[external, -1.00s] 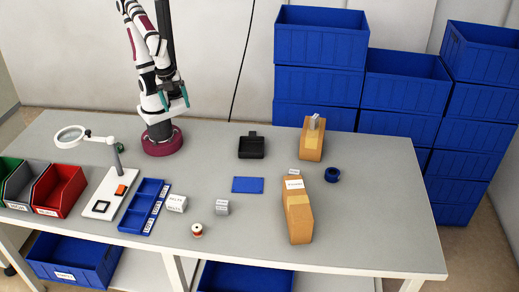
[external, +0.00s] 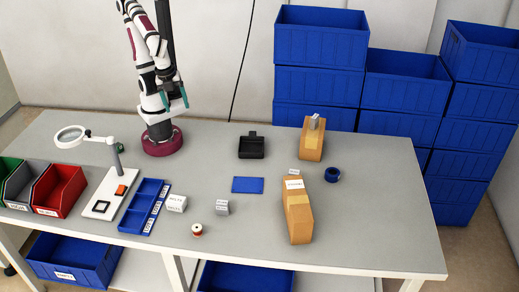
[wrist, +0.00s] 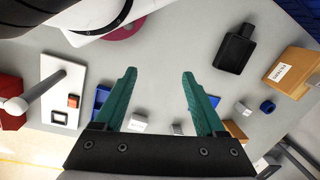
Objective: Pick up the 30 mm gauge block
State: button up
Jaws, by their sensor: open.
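I cannot tell for certain which piece is the 30 mm gauge block, as the labels are too small to read. A small grey block (external: 222,208) with a pale label stands near the table's front middle. A larger white labelled block (external: 176,204) is to its left. A small pale block (external: 294,171) lies behind the front cardboard box, and a grey piece (external: 315,122) sits on the rear box. My gripper (external: 177,101) is open and empty, high above the table near my base. Its teal fingers (wrist: 160,74) are apart in the wrist view.
Cardboard boxes (external: 298,222) (external: 311,142) stand at the right, with a blue ring (external: 333,175) between. A black tray (external: 251,147), blue plate (external: 247,185), spool (external: 197,230), blue divided tray (external: 135,217) and magnifier lamp (external: 72,137) occupy the table. The right end is clear.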

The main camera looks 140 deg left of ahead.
jog(key=w+f+n+t+h, duration=0.1)
jog(key=w+f+n+t, duration=0.25)
jog(key=w, duration=0.65)
jog(key=w+f+n+t, duration=0.25)
jog(key=w+f, duration=0.25)
jog(key=w, duration=0.5)
jog(key=n+t+y, duration=0.4)
jog(key=n+y, duration=0.3)
jog(key=y, duration=0.1)
send_near(293, 172)
jog(key=shift+n, duration=0.3)
jog(key=x, duration=0.5)
jog(key=shift+w, duration=0.2)
jog(key=x, duration=0.5)
jog(key=shift+w+a+f, duration=0.1)
jog(key=shift+a+f, duration=0.1)
grip_shut()
